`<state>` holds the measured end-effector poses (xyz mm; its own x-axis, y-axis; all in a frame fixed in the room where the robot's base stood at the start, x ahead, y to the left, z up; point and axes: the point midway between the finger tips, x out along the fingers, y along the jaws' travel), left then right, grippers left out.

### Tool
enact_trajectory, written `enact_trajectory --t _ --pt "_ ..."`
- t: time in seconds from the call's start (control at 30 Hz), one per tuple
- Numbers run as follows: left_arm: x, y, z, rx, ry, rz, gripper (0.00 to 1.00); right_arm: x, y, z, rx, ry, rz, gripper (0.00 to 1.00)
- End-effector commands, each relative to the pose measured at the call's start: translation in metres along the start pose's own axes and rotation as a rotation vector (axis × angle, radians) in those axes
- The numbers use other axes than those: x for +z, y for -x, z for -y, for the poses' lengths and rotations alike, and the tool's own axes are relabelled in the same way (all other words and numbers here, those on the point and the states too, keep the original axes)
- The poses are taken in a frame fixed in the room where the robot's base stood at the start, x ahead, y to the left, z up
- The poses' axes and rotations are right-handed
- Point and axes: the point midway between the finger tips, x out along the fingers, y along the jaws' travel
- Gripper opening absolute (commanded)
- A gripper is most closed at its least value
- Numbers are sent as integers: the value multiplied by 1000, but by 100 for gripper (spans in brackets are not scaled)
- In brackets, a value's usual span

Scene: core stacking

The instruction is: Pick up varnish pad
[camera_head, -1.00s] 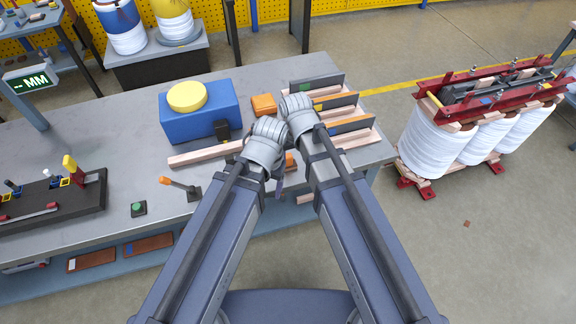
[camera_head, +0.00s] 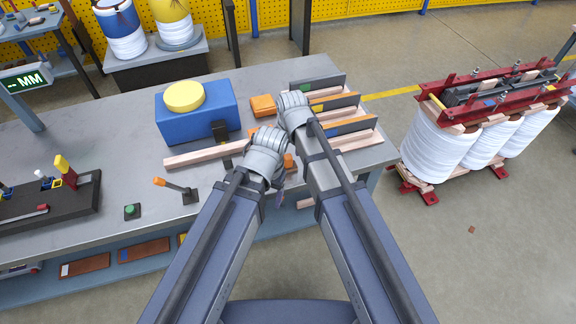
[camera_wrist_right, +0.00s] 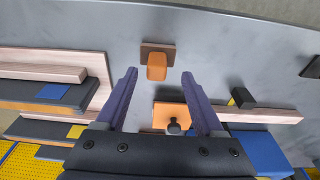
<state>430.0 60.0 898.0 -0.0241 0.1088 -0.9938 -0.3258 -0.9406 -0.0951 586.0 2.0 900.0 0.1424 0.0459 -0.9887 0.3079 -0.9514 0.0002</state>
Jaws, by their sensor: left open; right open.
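An orange grip on a flat brown base, which looks like the varnish pad (camera_wrist_right: 157,65), lies on the grey bench in the right wrist view. In the head view only an orange part of it (camera_head: 289,161) shows, mostly hidden by my arms. My right gripper (camera_wrist_right: 158,75) is open above the bench; in the wrist view the orange grip shows between its fingertips, with nothing clasped. Its fingers are hidden behind its own wrist in the head view. My left gripper (camera_head: 279,186) is open, low and beside the right arm, with its fingers partly hidden.
A blue box (camera_head: 216,112) with a yellow round top (camera_head: 184,96) stands left, behind a pale wooden bar (camera_head: 196,156).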

Motion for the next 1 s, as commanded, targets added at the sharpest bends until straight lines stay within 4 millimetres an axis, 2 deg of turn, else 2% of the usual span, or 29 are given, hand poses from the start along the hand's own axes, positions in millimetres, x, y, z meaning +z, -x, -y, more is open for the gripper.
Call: enact_trajectory --t 0.4,0.7,1.0 --pt "-3 -48 -5 0 0 0 74 -1 -49 -4 0 0 0 70" --pt "-3 -48 -5 0 0 0 74 -2 -49 -4 0 0 0 70" --pt "-3 -48 -5 0 0 0 74 -1 -49 -4 0 0 0 37"
